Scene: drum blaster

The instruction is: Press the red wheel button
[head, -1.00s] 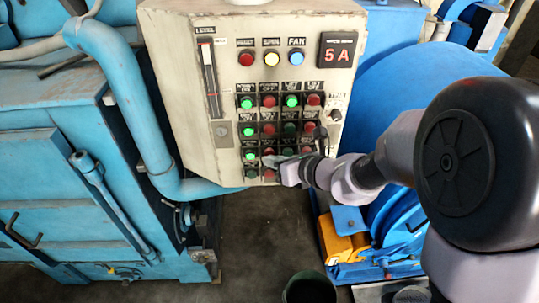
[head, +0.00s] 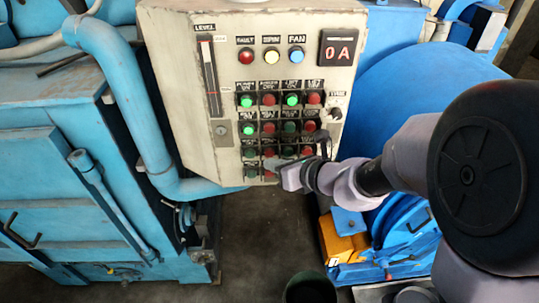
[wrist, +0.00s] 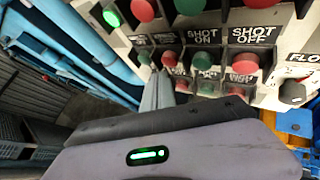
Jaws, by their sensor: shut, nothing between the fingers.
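A beige control panel (head: 180,100) holds rows of green and red buttons. The wheel label is too small or hidden to read, so I cannot name the red wheel button by its label. A red button (head: 268,152) sits in the third row, just above my gripper (head: 272,164). The green button (head: 250,152) to its left is dark. My gripper is shut and empty, its tips close to the lower rows; I cannot tell whether they touch. In the wrist view the grey fingers (wrist: 158,85) point up at the panel, beside a red button (wrist: 181,85).
The ampere display (head: 338,48) reads 0 A. Fault, spin and fan lamps are in the top row. Blue machinery (head: 70,170) flanks the panel. A dark bin (head: 310,288) stands below on the floor.

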